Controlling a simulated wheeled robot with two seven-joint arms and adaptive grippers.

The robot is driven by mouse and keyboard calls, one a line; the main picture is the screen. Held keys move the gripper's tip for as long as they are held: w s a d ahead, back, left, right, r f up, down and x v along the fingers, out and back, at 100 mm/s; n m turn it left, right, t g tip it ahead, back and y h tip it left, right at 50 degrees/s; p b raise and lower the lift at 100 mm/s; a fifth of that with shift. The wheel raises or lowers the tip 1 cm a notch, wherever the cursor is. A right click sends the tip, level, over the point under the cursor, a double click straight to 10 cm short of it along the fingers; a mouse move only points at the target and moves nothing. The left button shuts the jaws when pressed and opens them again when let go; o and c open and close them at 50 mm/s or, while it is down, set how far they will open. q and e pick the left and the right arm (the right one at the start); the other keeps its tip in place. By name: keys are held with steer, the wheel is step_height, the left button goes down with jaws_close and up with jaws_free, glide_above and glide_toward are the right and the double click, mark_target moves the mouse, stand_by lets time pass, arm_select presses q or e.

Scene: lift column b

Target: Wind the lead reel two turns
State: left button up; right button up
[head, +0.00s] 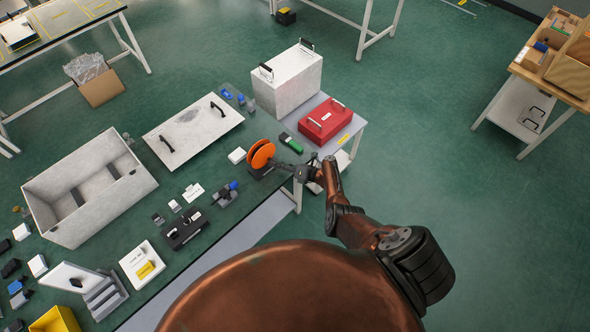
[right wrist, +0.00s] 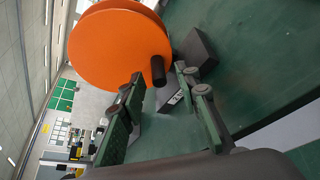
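The lead reel (head: 261,153) is an orange disc on a dark stand at the right part of the bench in the head view. In the right wrist view the orange reel (right wrist: 115,48) fills the upper left, with a short dark handle (right wrist: 158,70) standing out from its face. My right gripper (head: 281,165) is beside the reel. In the right wrist view its fingers (right wrist: 160,80) are apart, with the handle's end between the tips and gaps visible on both sides. The dark stand (right wrist: 197,47) shows partly behind. My left gripper is not in view.
A white box with handles (head: 287,82) and a red case (head: 325,120) stand behind the reel. A green-and-black item (head: 290,142) lies close to it. A white panel (head: 194,128), an open grey box (head: 88,190) and several small parts crowd the left.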

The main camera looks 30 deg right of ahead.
steer(key=v, duration=1)
steer(key=shift+s+r, duration=0.1)
